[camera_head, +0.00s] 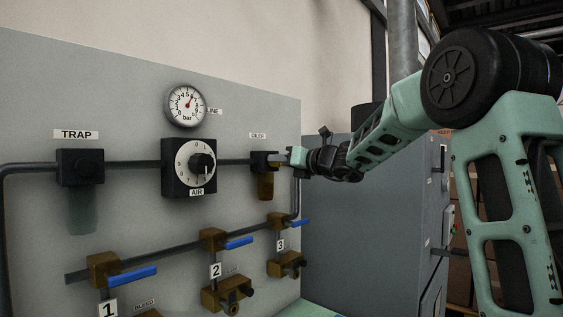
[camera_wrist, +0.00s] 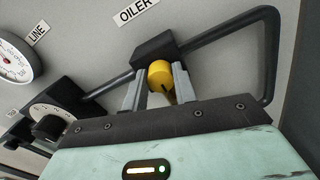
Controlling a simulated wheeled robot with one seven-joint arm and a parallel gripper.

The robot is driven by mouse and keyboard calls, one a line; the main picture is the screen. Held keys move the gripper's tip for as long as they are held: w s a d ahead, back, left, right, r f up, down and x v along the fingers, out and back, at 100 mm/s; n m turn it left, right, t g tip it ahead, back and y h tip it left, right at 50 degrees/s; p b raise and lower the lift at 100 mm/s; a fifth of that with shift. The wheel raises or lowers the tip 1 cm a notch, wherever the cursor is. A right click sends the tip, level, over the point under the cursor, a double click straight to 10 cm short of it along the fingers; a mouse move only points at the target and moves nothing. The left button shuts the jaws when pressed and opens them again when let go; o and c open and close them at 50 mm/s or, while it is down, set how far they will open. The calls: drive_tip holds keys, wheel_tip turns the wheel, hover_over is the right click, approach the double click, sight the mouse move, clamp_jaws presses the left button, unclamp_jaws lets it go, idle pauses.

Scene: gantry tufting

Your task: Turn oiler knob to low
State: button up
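The oiler is a dark block (camera_head: 264,160) with an amber bowl (camera_head: 265,187) on the grey panel, under the OILER label (camera_wrist: 136,10). Its yellow knob (camera_wrist: 160,76) shows in the wrist view, with a dark mark low on its right side. My gripper (camera_wrist: 158,84) is at the oiler, one grey finger on each side of the knob, with no clear gap between fingers and knob. In the head view my gripper (camera_head: 284,158) reaches the oiler from the right and hides the knob. The knob's scale and the low mark are not readable.
An air regulator dial (camera_head: 196,168) and a line gauge (camera_head: 185,105) are left of the oiler. A trap (camera_head: 80,167) is farther left. Blue-handled valves (camera_head: 238,243) sit below. A pipe (camera_wrist: 270,60) bends down right of the oiler, and a grey cabinet (camera_head: 375,220) stands right.

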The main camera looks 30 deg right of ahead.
drive_tip(key=shift+f+n+b, duration=0.2)
drive_tip(key=shift+n+b, duration=0.2)
drive_tip(key=shift+b, duration=0.35)
drive_tip(key=n+b, duration=1.6)
drive_tip(key=b, duration=0.3)
drive_tip(key=shift+a+n, duration=0.15)
drive_tip(key=shift+n, duration=0.25)
drive_tip(key=o, duration=1)
drive_tip(key=shift+s, duration=0.15)
